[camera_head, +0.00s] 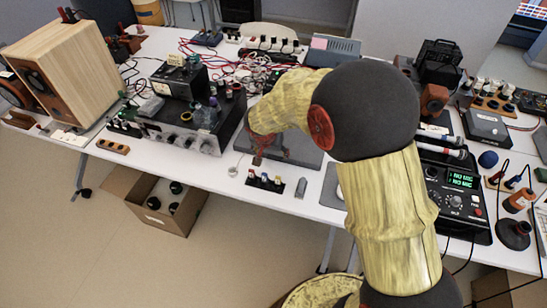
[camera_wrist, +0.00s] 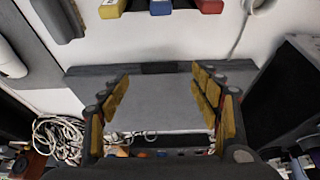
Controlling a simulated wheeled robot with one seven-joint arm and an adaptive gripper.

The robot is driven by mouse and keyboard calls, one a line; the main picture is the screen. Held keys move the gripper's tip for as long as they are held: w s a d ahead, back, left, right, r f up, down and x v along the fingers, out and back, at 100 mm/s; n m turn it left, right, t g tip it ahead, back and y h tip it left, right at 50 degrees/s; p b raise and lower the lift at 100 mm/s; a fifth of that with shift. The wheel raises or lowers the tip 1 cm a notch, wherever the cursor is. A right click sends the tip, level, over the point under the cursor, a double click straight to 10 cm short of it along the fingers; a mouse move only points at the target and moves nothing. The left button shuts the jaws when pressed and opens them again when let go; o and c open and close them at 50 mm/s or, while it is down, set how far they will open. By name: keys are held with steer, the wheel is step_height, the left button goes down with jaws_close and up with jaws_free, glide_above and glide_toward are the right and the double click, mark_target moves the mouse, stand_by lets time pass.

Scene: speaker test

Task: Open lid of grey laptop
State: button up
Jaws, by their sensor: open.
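The grey laptop (camera_wrist: 165,110) lies flat on the white table and looks closed in the wrist view. A darker edge strip runs along its side at the top of that view. In the head view the laptop (camera_head: 300,152) is partly hidden behind my arm. My gripper (camera_wrist: 160,100) is open, with its yellow-padded fingers spread over the laptop and nothing between them. In the head view my gripper (camera_head: 258,155) is small and reddish, over the laptop's left part. I cannot tell whether the fingertips touch it.
A small terminal block (camera_head: 265,181) with coloured tops and a small grey object (camera_head: 301,188) lie near the table's front edge. A stacked amplifier (camera_head: 190,125) stands left of the laptop. Tangled cables (camera_wrist: 58,138) lie beyond the laptop.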

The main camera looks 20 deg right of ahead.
mark_target(274, 158)
steer(key=shift+b+x, duration=0.45)
steer(key=shift+x, duration=1.3)
steer(key=shift+r, duration=0.1)
steer(key=shift+c, duration=0.5)
steer(key=c, duration=1.5)
jaws_close()
steer(key=shift+r, duration=0.1)
